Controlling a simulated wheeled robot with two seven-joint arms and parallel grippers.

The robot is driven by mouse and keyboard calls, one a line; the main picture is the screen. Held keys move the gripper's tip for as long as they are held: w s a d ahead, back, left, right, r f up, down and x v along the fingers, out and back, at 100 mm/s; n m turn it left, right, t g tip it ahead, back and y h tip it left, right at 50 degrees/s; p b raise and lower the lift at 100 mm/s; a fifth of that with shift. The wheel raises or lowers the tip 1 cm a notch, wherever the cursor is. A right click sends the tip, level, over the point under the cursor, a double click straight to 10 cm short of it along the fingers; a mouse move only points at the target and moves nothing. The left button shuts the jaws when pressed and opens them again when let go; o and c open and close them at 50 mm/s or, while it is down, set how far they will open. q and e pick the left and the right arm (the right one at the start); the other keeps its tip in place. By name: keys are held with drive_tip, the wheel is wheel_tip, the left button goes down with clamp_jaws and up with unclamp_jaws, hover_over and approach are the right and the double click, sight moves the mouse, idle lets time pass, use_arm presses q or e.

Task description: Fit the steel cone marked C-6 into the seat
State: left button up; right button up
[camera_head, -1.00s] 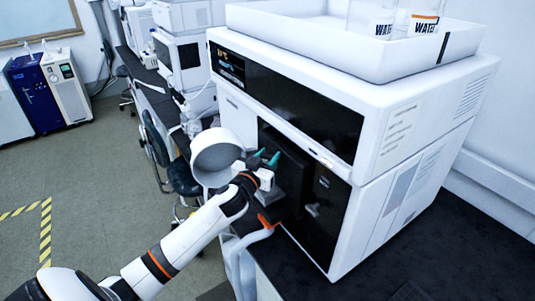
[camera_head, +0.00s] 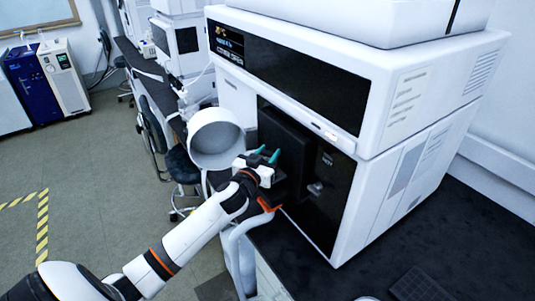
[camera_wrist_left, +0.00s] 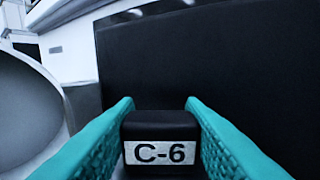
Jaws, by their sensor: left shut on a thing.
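My left gripper (camera_head: 267,154) has teal fingers and is at the dark front of the white instrument (camera_head: 405,135). In the left wrist view its fingers (camera_wrist_left: 160,105) are shut on a black block labelled C-6 (camera_wrist_left: 160,118). This is the only part of the C-6 cone that shows; no steel surface is visible. In the head view the held piece is too small to make out. A dark panel (camera_wrist_left: 215,55) fills the wrist view beyond the fingers. I cannot make out the seat in either view. My right gripper is not in view.
A round white open housing (camera_head: 216,139) stands just left of my gripper and also shows in the left wrist view (camera_wrist_left: 28,110). A dark gridded tray (camera_head: 418,285) lies on the black bench (camera_head: 455,230), which is mostly clear. A chair (camera_head: 182,170) stands behind.

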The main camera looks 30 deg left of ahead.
use_arm(q)
drive_tip(key=shift+f, duration=0.35)
idle(0.5)
drive_tip(key=o, duration=1.2)
drive_tip(key=shift+s, duration=0.1)
drive_tip(key=shift+s, duration=0.1)
drive_tip(key=shift+s+d+f+b, duration=0.15)
drive_tip(key=shift+s+b, duration=0.15)
drive_tip(key=shift+b, duration=0.1)
drive_tip(key=s+b, duration=0.1)
drive_tip(key=s, duration=0.2)
drive_tip(key=s+b, duration=0.1)
drive_tip(key=s, duration=0.3)
drive_tip(key=s+d+b, duration=0.1)
drive_tip(key=s, duration=0.3)
drive_tip(key=shift+d+r, duration=0.1)
drive_tip(key=shift+r, duration=0.1)
